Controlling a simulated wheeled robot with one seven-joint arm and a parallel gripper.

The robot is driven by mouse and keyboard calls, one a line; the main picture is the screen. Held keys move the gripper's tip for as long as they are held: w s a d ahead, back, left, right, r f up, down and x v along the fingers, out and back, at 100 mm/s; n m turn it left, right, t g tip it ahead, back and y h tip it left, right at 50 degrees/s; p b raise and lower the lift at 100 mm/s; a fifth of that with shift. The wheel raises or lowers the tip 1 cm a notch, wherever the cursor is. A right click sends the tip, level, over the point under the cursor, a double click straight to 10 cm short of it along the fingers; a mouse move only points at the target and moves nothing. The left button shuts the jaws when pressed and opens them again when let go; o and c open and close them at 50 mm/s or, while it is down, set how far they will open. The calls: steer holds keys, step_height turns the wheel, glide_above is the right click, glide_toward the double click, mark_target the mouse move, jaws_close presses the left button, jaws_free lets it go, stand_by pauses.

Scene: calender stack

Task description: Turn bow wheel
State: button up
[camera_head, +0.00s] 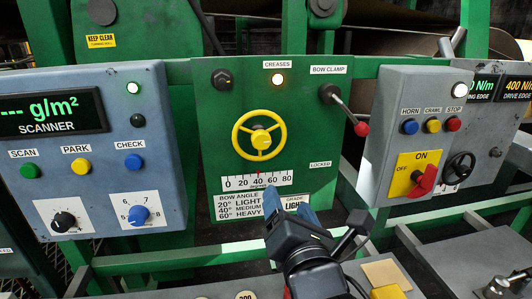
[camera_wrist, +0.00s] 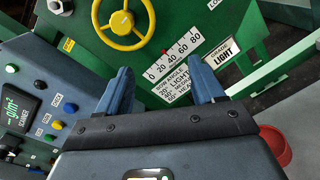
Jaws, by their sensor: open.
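The yellow three-spoked bow wheel (camera_head: 259,136) is mounted on a green panel (camera_head: 213,165), and it also shows at the top of the wrist view (camera_wrist: 123,22). Below it is a white angle scale (camera_head: 257,181) marked 0 to 80, with a red pointer near 40. A placard under the scale lists bow angles: 20° light, 40° medium, 60° heavy. A grade tag beside it reads LIGHT. My gripper (camera_wrist: 165,85) is open and empty, its blue fingers apart. In the head view my gripper (camera_head: 291,213) is below the wheel and scale, not touching the wheel.
A lit creases lamp (camera_head: 277,79) is above the wheel. The scanner box (camera_head: 95,145) is at left. A control box (camera_head: 415,135) with buttons and a red switch is at right.

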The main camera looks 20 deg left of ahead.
mark_target(263, 142)
steer(key=shift+w+a+r+n+y+p, duration=0.1)
steer(key=shift+w+a+r+n+p, duration=0.25)
steer(key=shift+w+a+r+n, duration=0.65)
steer(key=shift+w+a+r+n+y+p, duration=0.1)
steer(key=shift+w+a+r+n+p, duration=0.35)
steer(key=shift+w+a+r, duration=1.05)
steer(key=shift+w+a+r+n+y+p, duration=0.1)
steer(key=shift+w+a+r+n+p, duration=0.4)
steer(key=shift+w+a, duration=1.35)
steer(key=shift+r+n, duration=0.15)
steer(key=shift+n, duration=0.1)
steer(key=shift+c, duration=0.3)
steer(key=c, duration=1)
steer(key=shift+m, duration=0.4)
